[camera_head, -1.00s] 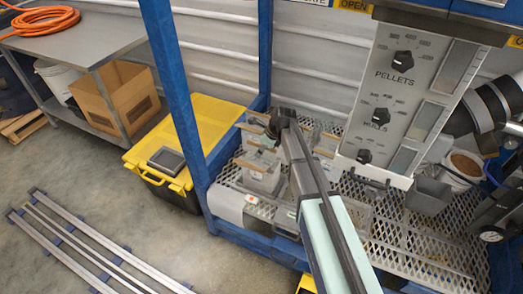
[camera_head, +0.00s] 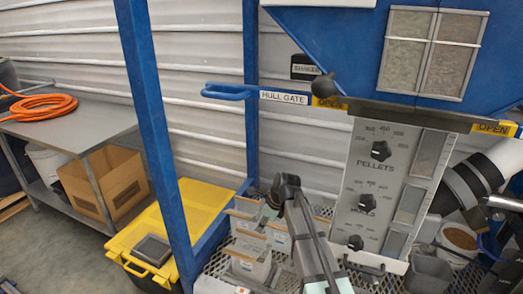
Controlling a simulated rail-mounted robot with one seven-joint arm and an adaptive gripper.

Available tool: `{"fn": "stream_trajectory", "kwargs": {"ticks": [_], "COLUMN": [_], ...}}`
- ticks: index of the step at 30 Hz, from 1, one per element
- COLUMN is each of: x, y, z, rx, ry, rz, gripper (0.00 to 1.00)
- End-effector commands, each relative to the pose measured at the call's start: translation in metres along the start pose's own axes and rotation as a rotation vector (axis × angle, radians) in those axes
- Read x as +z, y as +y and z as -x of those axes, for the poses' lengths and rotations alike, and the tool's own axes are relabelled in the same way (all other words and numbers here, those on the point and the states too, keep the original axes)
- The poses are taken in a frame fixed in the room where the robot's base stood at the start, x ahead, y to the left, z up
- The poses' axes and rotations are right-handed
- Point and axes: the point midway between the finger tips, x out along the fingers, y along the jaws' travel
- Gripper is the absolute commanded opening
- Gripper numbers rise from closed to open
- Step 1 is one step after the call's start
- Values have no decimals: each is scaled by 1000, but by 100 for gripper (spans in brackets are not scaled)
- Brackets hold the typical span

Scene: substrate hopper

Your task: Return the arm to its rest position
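My arm reaches up from the bottom middle of the picture, with pale green and dark grey links. Its dark far end, where my gripper (camera_head: 285,190) appears to be, is over or in front of the mesh shelf, left of the control panel (camera_head: 372,190). The fingers cannot be made out, so I cannot tell if they are open or shut. Nothing held is visible. Clear bins (camera_head: 250,262) with tan edges stand on the shelf just left of and below the arm's end. The lower part of my arm is cut off by the frame.
A blue frame post (camera_head: 158,140) and blue handle (camera_head: 228,92) stand left of the arm. The hopper (camera_head: 340,45) hangs above. A yellow-lidded box (camera_head: 195,210), a bench (camera_head: 75,130) with an orange hose (camera_head: 40,107), and a grey scoop or cup (camera_head: 428,270) are nearby.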

Motion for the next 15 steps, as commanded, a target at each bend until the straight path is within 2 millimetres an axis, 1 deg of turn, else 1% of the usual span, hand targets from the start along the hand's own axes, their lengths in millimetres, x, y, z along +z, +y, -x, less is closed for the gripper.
{"fn": "stream_trajectory", "kwargs": {"ticks": [5, 8, 9, 11, 12, 14, 15], "x": [-43, -78, -93, -117, -132, -155, -169], "y": [27, 47, 56, 70, 80, 94, 104], "z": [-22, -42, -51, -68, -80, -97, -107], "rx": [30, 59, 75, 103, 123, 156, 179], "ry": [57, 99, 115, 140, 153, 171, 180], "rz": [84, 166, 205, 274, 323, 399, 450], "gripper": [37, 37, 37, 37, 37, 37, 37]}}
